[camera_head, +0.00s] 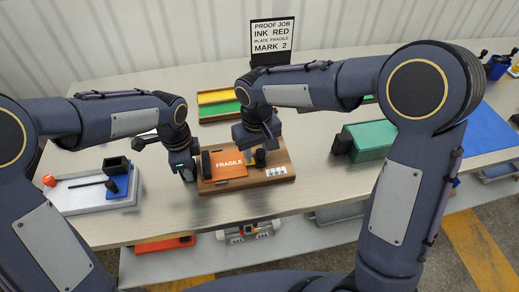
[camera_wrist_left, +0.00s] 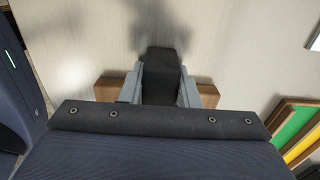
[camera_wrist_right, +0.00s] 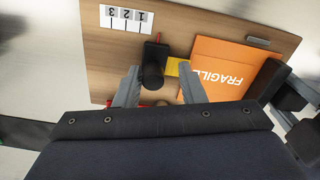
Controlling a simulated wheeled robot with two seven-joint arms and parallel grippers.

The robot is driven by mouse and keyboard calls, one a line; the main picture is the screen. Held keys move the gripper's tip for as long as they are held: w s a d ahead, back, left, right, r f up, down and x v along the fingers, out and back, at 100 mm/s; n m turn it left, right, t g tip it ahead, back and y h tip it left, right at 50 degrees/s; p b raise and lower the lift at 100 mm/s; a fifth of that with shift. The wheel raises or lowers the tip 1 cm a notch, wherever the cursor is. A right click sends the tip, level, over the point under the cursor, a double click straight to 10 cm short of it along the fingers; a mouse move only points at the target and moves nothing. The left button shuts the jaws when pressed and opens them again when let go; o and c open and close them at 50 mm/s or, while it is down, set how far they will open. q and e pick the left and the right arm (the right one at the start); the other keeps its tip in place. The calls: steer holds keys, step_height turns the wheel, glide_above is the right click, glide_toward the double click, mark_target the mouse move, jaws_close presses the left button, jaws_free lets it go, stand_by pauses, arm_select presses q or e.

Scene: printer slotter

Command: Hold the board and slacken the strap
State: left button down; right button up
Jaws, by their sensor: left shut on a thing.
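The wooden board (camera_head: 220,187) lies on the table with an orange FRAGILE plate (camera_head: 228,165) on it. A yellow strap (camera_wrist_right: 176,67) runs from the plate's edge toward a black knob (camera_wrist_right: 154,64). My left gripper (camera_head: 190,173) is at the board's left end, shut on the board's black end handle (camera_wrist_left: 161,75); wood shows on both sides of its fingers in the left wrist view. My right gripper (camera_wrist_right: 160,88) is open above the board, its fingertips apart on either side of the near part of the knob. I cannot tell whether they touch it.
A number strip (camera_wrist_right: 126,18) is on the board. A sign (camera_head: 272,38) reading INK RED, MARK 2 stands behind. Yellow and green trays (camera_head: 216,98) lie behind the board, a green box (camera_head: 372,138) to the right, a white tray (camera_head: 75,200) to the left.

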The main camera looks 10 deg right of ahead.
mark_target(258, 151)
steer(key=shift+d+r, duration=0.1)
steer(key=shift+r, duration=0.35)
step_height(258, 151, up, 11)
steer(key=shift+r, duration=0.1)
stand_by(0.4)
arm_select(q)
steer(key=c, duration=1)
jaws_free()
